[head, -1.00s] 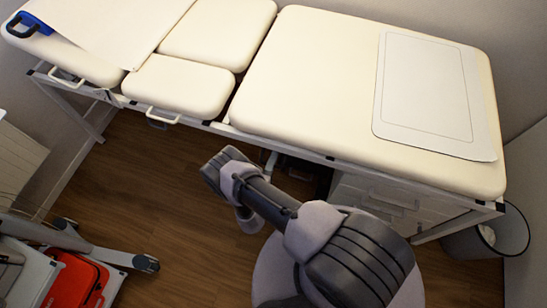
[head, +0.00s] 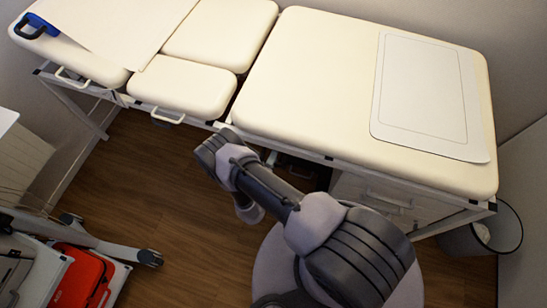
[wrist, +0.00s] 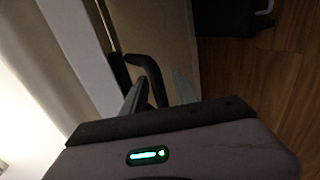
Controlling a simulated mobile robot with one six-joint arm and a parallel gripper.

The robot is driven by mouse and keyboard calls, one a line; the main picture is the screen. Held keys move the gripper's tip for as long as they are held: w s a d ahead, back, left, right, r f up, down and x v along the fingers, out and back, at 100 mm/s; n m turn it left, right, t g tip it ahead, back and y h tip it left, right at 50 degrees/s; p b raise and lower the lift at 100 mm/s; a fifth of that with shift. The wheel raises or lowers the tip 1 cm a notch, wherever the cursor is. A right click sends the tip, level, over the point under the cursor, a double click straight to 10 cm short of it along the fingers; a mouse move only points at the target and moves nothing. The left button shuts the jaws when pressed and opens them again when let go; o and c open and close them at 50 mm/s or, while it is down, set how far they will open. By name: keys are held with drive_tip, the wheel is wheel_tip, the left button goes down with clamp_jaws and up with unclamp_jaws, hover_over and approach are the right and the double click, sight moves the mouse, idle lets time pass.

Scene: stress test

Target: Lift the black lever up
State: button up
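A black curved lever (wrist: 151,72) shows in the wrist view, beside a pale rail of the bed. My gripper (wrist: 160,92) reaches up from the bottom of the wrist view. Its dark left finger and grey right finger stand apart, with the lever's bent end between them. The lever looks close to the left finger; I cannot tell whether they touch. In the head view my arm reaches to the front edge of the cream examination bed (head: 330,100), and the lever and fingertips cannot be made out there.
A drawer unit (head: 385,200) stands under the bed, with a waste bin (head: 508,232) at the right. A wheeled stand's leg (head: 110,247) and a red case (head: 85,280) are at the lower left. Wooden floor (head: 150,185) is clear left of my arm.

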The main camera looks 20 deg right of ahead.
drive_tip(key=p+v, duration=0.4)
drive_tip(key=v, duration=1.3)
drive_tip(key=shift+s, duration=0.2)
drive_tip(key=shift+a+r, duration=0.1)
